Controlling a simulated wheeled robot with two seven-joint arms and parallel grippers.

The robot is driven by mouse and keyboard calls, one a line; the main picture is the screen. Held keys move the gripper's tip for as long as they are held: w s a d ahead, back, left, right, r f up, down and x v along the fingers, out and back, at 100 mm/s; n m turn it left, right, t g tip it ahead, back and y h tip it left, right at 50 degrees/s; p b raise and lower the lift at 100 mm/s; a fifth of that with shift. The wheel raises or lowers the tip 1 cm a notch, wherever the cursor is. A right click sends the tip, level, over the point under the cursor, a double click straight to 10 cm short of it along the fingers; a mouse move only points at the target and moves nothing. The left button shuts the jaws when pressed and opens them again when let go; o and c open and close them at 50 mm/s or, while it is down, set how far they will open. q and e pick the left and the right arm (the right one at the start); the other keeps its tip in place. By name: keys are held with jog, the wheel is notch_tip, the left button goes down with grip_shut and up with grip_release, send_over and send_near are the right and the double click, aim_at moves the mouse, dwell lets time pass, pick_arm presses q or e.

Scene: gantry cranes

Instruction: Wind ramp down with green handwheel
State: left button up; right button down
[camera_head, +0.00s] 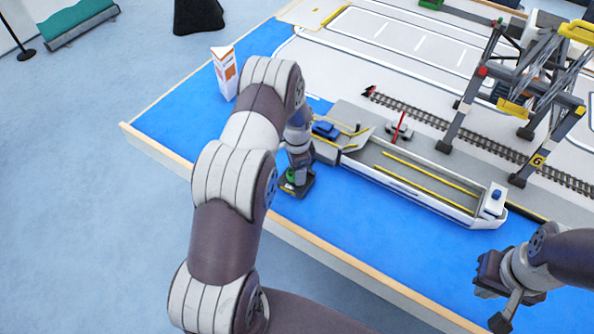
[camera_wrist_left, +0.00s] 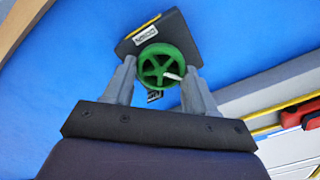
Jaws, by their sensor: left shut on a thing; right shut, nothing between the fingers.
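The green handwheel (camera_wrist_left: 148,70) has spokes and a light crank knob, and sits on a dark labelled block (camera_wrist_left: 172,32). My left gripper (camera_wrist_left: 160,76) has its fingers on both sides of the wheel and is shut on it. In the head view, my left gripper (camera_head: 296,172) is beside the grey and white ship (camera_head: 420,192), with the wheel mostly hidden. A grey ramp (camera_head: 354,140) with yellow edging is at the ship's left end and looks tilted; its exact angle is unclear. My right gripper (camera_head: 497,292) is shut and empty over the blue surface at lower right.
A blue car (camera_head: 325,128) stands by the ramp. A red-and-white barrier (camera_head: 399,127) stands behind the ship. Rails (camera_head: 440,123) and a gantry crane (camera_head: 540,95) are at the right. An orange-and-white sign (camera_head: 224,74) stands at the back left. The wooden table edge (camera_head: 340,268) runs along the front.

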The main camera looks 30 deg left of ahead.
pick_arm(q)
jog(key=n, duration=0.3)
jog(key=shift+w+a+n+b, duration=0.1)
jog(key=shift+n+b, duration=0.25)
jog(key=shift+n, duration=0.05)
jog(key=n, duration=0.3)
jog(key=shift+r+n+b, duration=0.1)
jog(key=shift+n+b, duration=0.2)
jog(key=n, duration=0.3)
jog(key=shift+a+n, duration=0.1)
jog(key=shift+n, duration=0.2)
jog(key=n, duration=0.3)
jog(key=shift+a+n+b, duration=0.1)
jog(key=shift+n+b, duration=0.2)
jog(key=shift+b, duration=0.05)
jog(key=n, duration=0.3)
jog(key=shift+n, duration=0.3)
jog(key=n, duration=0.3)
jog(key=shift+a+n, duration=0.1)
jog(key=shift+n, duration=0.3)
jog(key=n, duration=0.6)
jog(key=shift+n, duration=0.4)
